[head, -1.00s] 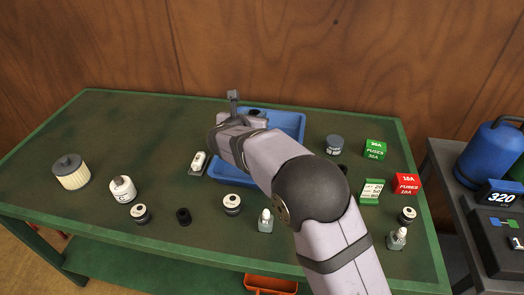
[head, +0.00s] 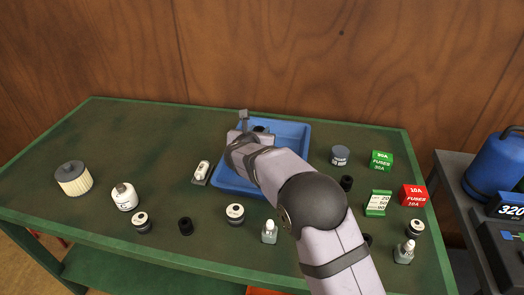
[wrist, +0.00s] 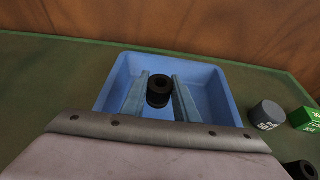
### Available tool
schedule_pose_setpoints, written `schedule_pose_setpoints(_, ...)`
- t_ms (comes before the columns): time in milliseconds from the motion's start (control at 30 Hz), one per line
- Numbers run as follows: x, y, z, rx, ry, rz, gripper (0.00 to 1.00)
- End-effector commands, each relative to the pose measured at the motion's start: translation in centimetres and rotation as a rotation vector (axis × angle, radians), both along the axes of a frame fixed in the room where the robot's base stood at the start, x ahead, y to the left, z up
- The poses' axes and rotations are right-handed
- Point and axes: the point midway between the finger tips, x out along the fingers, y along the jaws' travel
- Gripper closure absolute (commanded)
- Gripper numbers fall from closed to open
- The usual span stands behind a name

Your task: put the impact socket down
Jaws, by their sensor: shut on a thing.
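The black impact socket (wrist: 159,88) is between the two fingers of my gripper (wrist: 160,92) in the wrist view. My gripper is shut on it, and the socket stands roughly upright with its round opening facing up. A blue tray (wrist: 218,84) lies beneath and around them. In the head view my gripper (head: 252,125) is over the back left part of the blue tray (head: 304,135), and the socket (head: 262,129) shows as a small dark spot. I cannot tell whether the socket touches the tray floor.
Similar black sockets (head: 185,226) (head: 346,183) stand on the green table (head: 110,150). A grey tin (head: 340,156), green fuse box (head: 381,162) and red fuse box (head: 413,195) stand right of the tray. A small white-topped item (head: 201,172) lies close to its left.

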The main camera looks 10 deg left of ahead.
Motion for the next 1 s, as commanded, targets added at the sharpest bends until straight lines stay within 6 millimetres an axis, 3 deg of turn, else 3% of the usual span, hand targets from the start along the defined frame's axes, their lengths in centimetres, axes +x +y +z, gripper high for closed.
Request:
schedule_pose_setpoints(33,0.0,0.0,-1.2,-0.003,0.003,0.000,1.00)
schedule_pose_setpoints(200,0.0,0.0,-3.3,-0.002,0.001,0.000,1.00)
schedule_pose_setpoints(500,0.0,0.0,-4.2,0.000,0.000,-0.001,1.00)
schedule_pose_setpoints(800,0.0,0.0,-7.4,-0.001,0.000,0.000,1.00)
schedule_pose_setpoints(1000,0.0,0.0,-7.7,0.001,-0.001,0.000,1.00)
